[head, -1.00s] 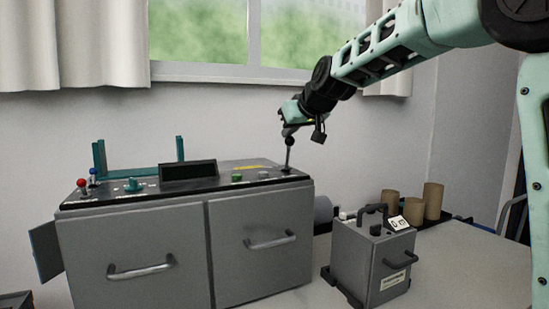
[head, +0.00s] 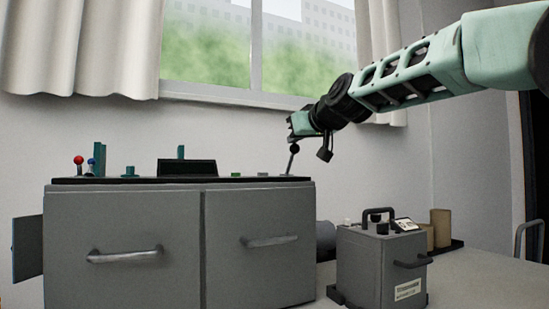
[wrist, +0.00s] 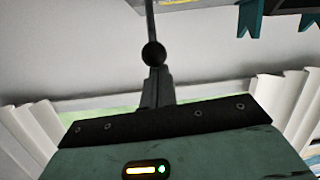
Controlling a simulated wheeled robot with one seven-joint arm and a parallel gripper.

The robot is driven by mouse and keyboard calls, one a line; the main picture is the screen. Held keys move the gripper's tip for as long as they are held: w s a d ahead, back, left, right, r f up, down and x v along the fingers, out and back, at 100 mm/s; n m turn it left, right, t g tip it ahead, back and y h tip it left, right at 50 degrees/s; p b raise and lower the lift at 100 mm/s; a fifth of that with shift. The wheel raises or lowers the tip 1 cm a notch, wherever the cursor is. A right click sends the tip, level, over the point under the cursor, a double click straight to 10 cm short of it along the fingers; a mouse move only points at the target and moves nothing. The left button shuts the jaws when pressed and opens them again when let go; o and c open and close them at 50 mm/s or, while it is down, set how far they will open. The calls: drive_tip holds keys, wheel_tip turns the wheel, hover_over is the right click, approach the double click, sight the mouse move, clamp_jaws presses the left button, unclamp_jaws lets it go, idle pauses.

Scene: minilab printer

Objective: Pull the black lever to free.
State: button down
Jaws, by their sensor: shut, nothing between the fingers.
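The black lever (head: 294,150) is a thin rod with a black ball knob, at the right end of the grey machine's top (head: 250,180). Its rod leans a little to the right in the head view. In the wrist view the black ball (wrist: 153,54) shows just beyond my fingertips, with the rod running up out of the picture. My gripper (wrist: 156,72) is shut and empty, its fingers together close to the ball. In the head view my gripper (head: 296,136) is directly above the knob. I cannot tell whether it touches the knob.
The window wall is behind the machine.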

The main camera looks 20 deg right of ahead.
idle(0.3)
idle(0.4)
drive_tip(key=r+p, duration=0.1)
drive_tip(key=w+r+p, duration=0.1)
drive_tip(key=r+p, duration=0.1)
drive_tip(key=shift+w+a+r+p, duration=0.2)
drive_tip(key=shift+w+r+p, duration=0.1)
drive_tip(key=shift+w+p, duration=0.1)
drive_tip(key=v, duration=0.9)
drive_tip(key=shift+s, duration=0.3)
drive_tip(key=shift+r, duration=0.1)
